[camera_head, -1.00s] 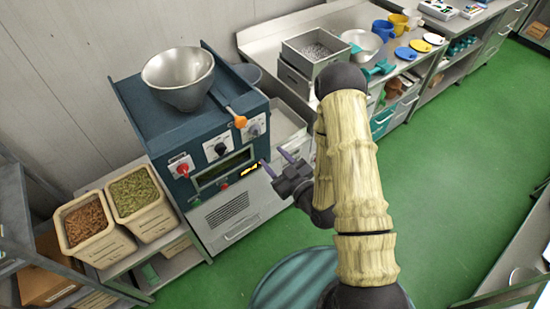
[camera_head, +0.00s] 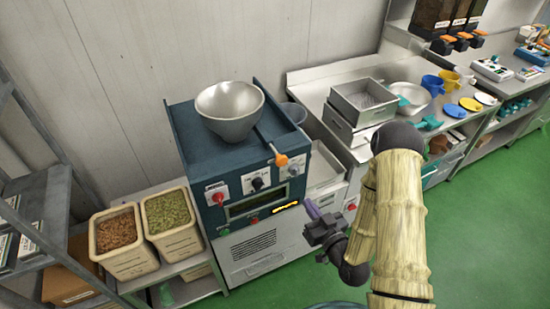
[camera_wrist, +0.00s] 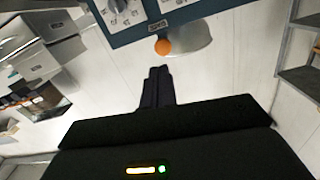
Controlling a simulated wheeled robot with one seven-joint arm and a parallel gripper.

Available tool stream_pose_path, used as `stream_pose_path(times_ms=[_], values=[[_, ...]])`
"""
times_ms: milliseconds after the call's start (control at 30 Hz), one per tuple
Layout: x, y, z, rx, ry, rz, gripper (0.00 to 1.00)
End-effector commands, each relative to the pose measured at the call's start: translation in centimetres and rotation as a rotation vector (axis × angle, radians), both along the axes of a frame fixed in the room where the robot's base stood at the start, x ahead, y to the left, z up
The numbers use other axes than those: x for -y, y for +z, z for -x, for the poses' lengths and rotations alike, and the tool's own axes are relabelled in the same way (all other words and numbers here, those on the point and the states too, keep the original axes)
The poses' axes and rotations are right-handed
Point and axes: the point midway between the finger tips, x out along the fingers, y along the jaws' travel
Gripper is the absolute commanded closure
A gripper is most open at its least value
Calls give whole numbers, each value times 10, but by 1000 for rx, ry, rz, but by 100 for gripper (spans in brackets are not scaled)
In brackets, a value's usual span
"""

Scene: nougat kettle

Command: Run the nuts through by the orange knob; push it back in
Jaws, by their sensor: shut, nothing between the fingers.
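The orange knob (camera_head: 281,160) sits at the front end of a thin rod on top of the blue machine (camera_head: 185,140). The rod runs back beside a metal bowl (camera_head: 230,112), and the knob stands out past the machine's front edge. My gripper (camera_head: 311,208) is in front of the machine, below and to the right of the knob. In the wrist view, the shut, empty fingers (camera_wrist: 158,72) point toward the orange knob (camera_wrist: 163,47), with the bowl (camera_wrist: 190,40) behind it. The fingers look apart from the knob.
The machine's front carries a red knob (camera_head: 218,198) and a black dial (camera_head: 257,183). Two bins, one brown (camera_head: 117,233) and one green (camera_head: 168,212), stand at left. A steel counter (camera_head: 310,78) with a metal box (camera_head: 363,101) is at right.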

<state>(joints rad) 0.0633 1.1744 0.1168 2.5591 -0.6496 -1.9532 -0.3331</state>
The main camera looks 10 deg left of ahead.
Motion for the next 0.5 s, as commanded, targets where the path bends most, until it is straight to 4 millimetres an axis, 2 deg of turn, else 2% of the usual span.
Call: stream_pose_path(times_ms=[200,500], values=[[1,-15,4,-310,-38,-397,100],[-1,-24,7,-710,-90,-964,100]])
